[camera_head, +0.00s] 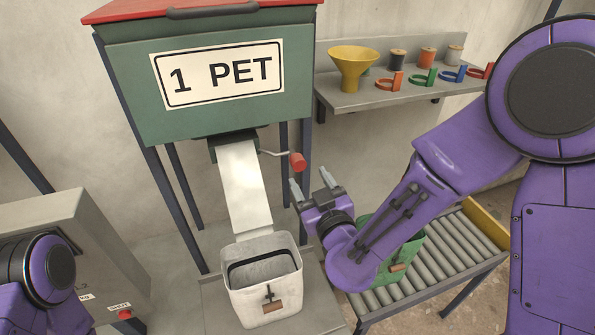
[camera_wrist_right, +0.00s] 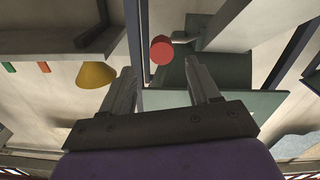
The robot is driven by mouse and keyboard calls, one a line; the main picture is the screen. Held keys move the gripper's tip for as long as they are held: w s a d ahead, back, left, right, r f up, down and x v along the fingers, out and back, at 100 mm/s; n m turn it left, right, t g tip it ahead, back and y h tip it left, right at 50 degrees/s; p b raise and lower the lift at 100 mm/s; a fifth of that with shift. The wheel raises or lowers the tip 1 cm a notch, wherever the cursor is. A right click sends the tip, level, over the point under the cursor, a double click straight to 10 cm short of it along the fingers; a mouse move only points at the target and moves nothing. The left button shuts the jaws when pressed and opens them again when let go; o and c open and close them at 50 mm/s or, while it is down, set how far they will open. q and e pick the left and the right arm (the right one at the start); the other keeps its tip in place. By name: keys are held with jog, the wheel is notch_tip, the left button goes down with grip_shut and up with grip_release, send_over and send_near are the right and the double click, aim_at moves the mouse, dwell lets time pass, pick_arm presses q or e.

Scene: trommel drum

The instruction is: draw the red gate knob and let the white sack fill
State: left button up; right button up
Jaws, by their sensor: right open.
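The red gate knob (camera_head: 298,162) sits on a thin metal rod at the right of the gate under the green hopper (camera_head: 130,110) marked "1 PET". My right gripper (camera_head: 311,181) is open and empty, just below the knob and apart from it. In the right wrist view the knob (camera_wrist_right: 162,50) shows between and beyond the open fingertips (camera_wrist_right: 160,72). The white sack (camera_head: 262,300) stands open and upright below the pale chute (camera_head: 243,185); its inside looks dark grey, and I see no material in it. My left gripper is out of view; only part of that arm shows.
A roller conveyor (camera_head: 455,245) with a green container (camera_head: 408,262) stands at the right, partly behind my right arm. A wall shelf (camera_head: 345,100) holds a yellow funnel (camera_head: 352,65), spools and coloured clips. A grey control box (camera_head: 100,240) stands at the left. Hopper legs flank the chute.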

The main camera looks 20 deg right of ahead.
aim_at(297, 160)
jog(key=shift+w+a+b, duration=0.1)
jog(key=shift+w+b, duration=0.5)
jog(key=shift+w, duration=0.2)
jog(key=w, duration=0.6)
jog(key=shift+w+a, duration=0.1)
jog(key=shift+w, duration=0.3)
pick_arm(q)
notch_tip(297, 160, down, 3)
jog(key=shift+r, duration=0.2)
pick_arm(e)
jog(key=shift+c, duration=0.2)
